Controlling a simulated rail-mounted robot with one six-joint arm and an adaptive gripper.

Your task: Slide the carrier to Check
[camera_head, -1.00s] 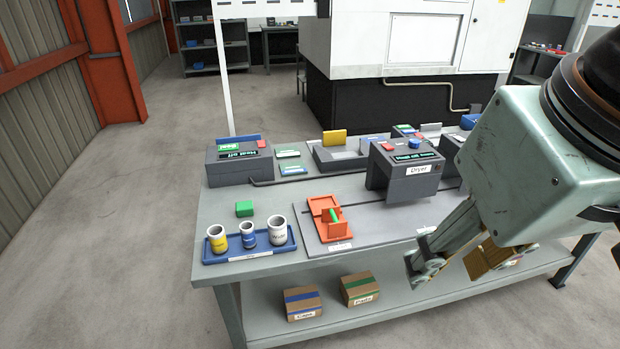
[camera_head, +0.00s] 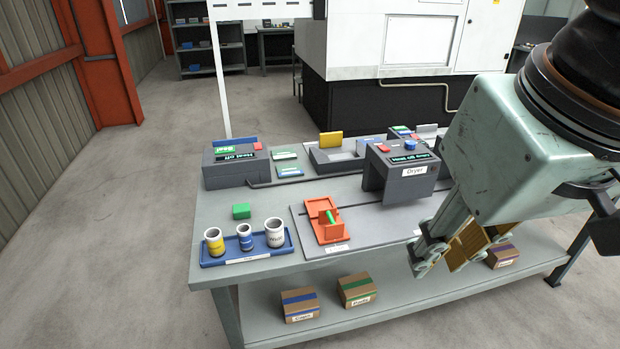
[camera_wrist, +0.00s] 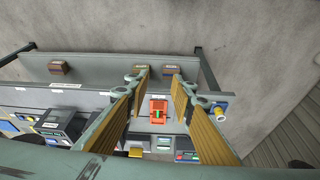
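The orange carrier (camera_head: 327,222) with a green bar in it sits at the left end of a grey track plate (camera_head: 372,225) on the workbench. The carrier also shows between my fingers in the wrist view (camera_wrist: 158,107). My gripper (camera_head: 443,258) is open and empty, in front of the bench and right of the carrier, apart from it. In the wrist view my two fingers (camera_wrist: 157,74) are spread. I cannot read a Check label; small white tags on the track's front edge are too small to read.
The dark Dryer housing (camera_head: 402,173) straddles the track right of the carrier. A blue tray (camera_head: 212,262) with three cups stands left, with a green block (camera_head: 241,211) behind it. A grey heating unit (camera_head: 235,168) stands behind. Cardboard boxes (camera_head: 357,289) lie on the lower shelf.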

